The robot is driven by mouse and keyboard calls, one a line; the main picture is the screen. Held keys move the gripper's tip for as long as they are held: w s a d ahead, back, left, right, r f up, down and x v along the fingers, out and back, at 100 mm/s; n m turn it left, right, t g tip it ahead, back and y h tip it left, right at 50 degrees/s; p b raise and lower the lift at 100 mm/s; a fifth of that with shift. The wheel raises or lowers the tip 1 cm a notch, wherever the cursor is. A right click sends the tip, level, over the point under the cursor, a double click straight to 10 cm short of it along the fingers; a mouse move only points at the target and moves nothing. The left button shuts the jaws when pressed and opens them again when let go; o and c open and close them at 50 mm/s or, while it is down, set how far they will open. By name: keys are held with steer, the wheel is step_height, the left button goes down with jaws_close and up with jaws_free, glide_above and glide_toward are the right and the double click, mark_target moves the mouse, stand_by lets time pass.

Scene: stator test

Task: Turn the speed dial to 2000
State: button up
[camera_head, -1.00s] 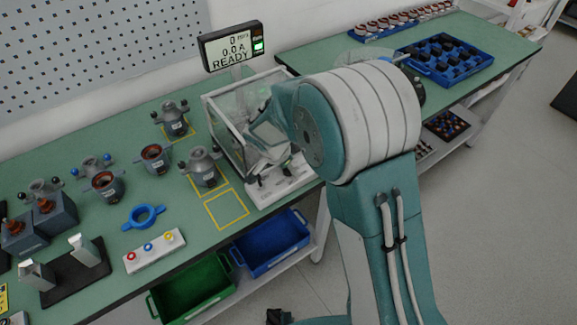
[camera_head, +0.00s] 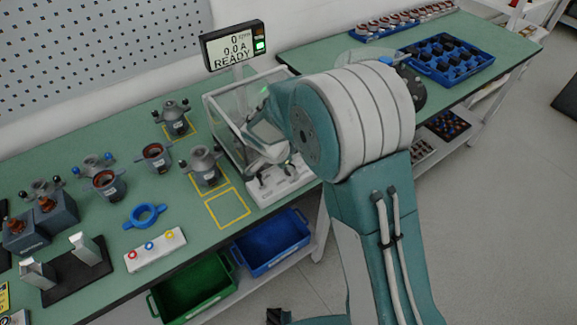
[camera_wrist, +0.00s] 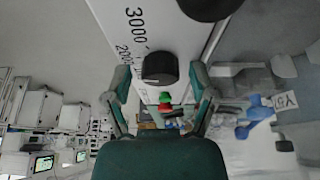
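The black speed dial (camera_wrist: 160,67) shows in the wrist view on a white panel, with printed marks 3000 and 2000 to its upper left. Its pointer cannot be made out. My gripper (camera_wrist: 161,88) is open, with one finger to the left and one to the right of the dial; I cannot tell whether either touches it. In the head view my arm partly hides the test stand's white control panel (camera_head: 285,187). The display (camera_head: 234,47) above the stand reads 0 rpm, 0.0 A and READY.
A second dark knob (camera_wrist: 208,6) is at the top of the wrist view. The stand's clear enclosure (camera_head: 222,118) is beside my arm. Grey stator housings (camera_head: 205,166) stand to the left on the green bench. A yellow-outlined square (camera_head: 228,208) is empty.

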steer(key=shift+w+r, duration=0.1)
steer(key=shift+w, duration=0.05)
steer(key=shift+a+r, duration=0.15)
steer(key=shift+r, duration=0.35)
steer(key=v, duration=1.1)
steer(key=shift+s+a+f, duration=0.15)
steer(key=shift+s, duration=0.1)
steer(key=s+d+r+n+y, duration=0.2)
steer(key=s+d+r+n, duration=0.2)
steer(key=s+d+r, duration=0.6)
steer(key=s+d+r+n+t+y, duration=0.1)
steer(key=s+d+n+t, duration=0.2)
steer(key=s+d+n, duration=0.4)
steer(key=s+d, duration=0.2)
steer(key=s, duration=0.4)
steer(key=shift+r+y, duration=0.2)
steer(key=shift+y, duration=0.1)
